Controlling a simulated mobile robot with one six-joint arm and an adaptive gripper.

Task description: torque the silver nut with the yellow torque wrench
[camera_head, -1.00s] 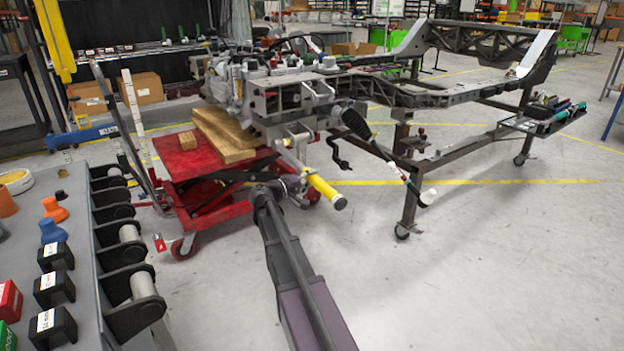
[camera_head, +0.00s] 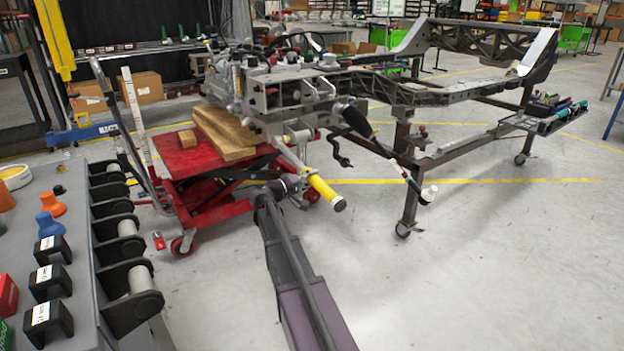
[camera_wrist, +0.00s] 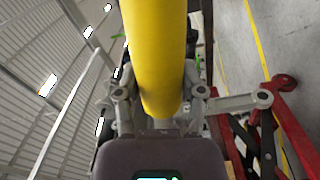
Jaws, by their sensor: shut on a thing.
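The yellow torque wrench (camera_head: 322,186) is held at its handle by my gripper (camera_head: 303,188), beside the front of the chassis assembly. Its silver shaft (camera_head: 290,156) runs up and left toward the assembly's underside. In the wrist view the yellow handle (camera_wrist: 155,50) fills the middle, and my gripper's fingers (camera_wrist: 160,95) are shut on it from both sides. I cannot make out the silver nut, or whether the wrench head sits on it.
A red lift cart (camera_head: 205,157) with wooden blocks (camera_head: 222,135) stands under the assembly. The dark chassis frame (camera_head: 440,95) rests on a wheeled stand to the right. A grey bench (camera_head: 75,290) with sockets is at the lower left. The floor at right front is clear.

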